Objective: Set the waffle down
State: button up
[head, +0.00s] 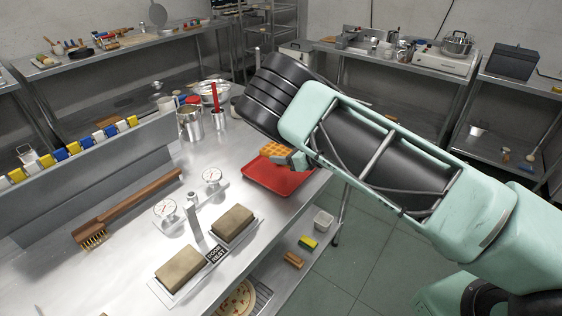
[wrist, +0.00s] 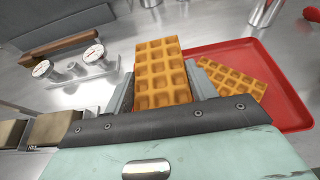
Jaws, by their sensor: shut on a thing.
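My gripper (wrist: 162,88) is shut on a golden waffle (wrist: 162,62), which stands out between its two fingers in the wrist view. A red tray (wrist: 290,108) lies to the right of the held waffle. A second waffle (wrist: 232,80) rests in this tray, partly hidden behind my right finger. In the head view the red tray (head: 275,183) is at the table's right edge, with my gripper (head: 290,159) over its far side. An orange waffle (head: 273,149) shows there; I cannot tell which one it is. The held waffle's height above the surface is unclear.
A wooden-handled brush (head: 130,207), two dials (head: 165,209) and two tan blocks (head: 233,223) sit left of and nearer than the tray. Metal cups (head: 191,124) and a red-handled tool (head: 214,98) stand behind it. Bare steel table lies left of the tray.

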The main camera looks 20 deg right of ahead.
aim_at(285, 180)
notch_tip(285, 180, down, 8)
jog(key=shift+d+r+p, duration=0.1)
jog(key=shift+r+p, duration=0.1)
jog(key=shift+p, duration=0.75)
jog(key=shift+f, duration=0.3)
jog(key=shift+f, duration=0.25)
jog(key=o, duration=0.8)
jog(key=shift+r, duration=0.1)
